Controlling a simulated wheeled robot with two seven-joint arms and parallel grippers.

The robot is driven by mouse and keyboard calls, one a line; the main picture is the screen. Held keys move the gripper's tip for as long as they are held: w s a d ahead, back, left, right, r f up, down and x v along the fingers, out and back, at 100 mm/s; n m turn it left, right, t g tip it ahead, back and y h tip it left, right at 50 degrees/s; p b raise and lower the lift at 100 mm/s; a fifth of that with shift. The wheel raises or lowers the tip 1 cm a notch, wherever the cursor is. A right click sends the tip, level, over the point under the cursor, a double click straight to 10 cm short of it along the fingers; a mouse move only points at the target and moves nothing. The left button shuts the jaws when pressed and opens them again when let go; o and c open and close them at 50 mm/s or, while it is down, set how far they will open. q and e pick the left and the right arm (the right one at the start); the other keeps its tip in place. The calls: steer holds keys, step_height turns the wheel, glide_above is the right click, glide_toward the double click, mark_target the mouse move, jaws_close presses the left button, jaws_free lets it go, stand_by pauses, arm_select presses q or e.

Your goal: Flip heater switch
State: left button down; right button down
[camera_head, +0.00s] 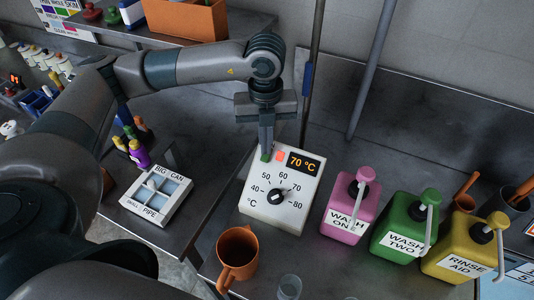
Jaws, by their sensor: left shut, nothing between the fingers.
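The heater control box (259,212) is white and stands on the metal bench. It has a black dial (277,196) marked 40 to 80 °C and a display (302,163) reading 70 °C. At its upper left edge a small red patch (281,156) and a green patch (265,156) show, apparently at the heater switch. My left gripper (266,150) points down, shut and empty, with its tips right at the green patch. The fingers hide part of that area, and I cannot tell whether they touch it. My right gripper is not in view.
Pink (349,212), green (403,226) and yellow (465,247) wash bottles stand right of the box. A brown mug (238,253) and a clear cup (289,286) stand in front. A white switch panel (156,196) is at left. Two poles rise behind.

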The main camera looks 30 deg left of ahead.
arm_select(q)
steer(key=shift+f, duration=0.15)
step_height(320, 180, up, 7)
steer(key=p, duration=0.2)
steer(key=shift+p, duration=0.4)
stand_by(0.5)
stand_by(0.6)
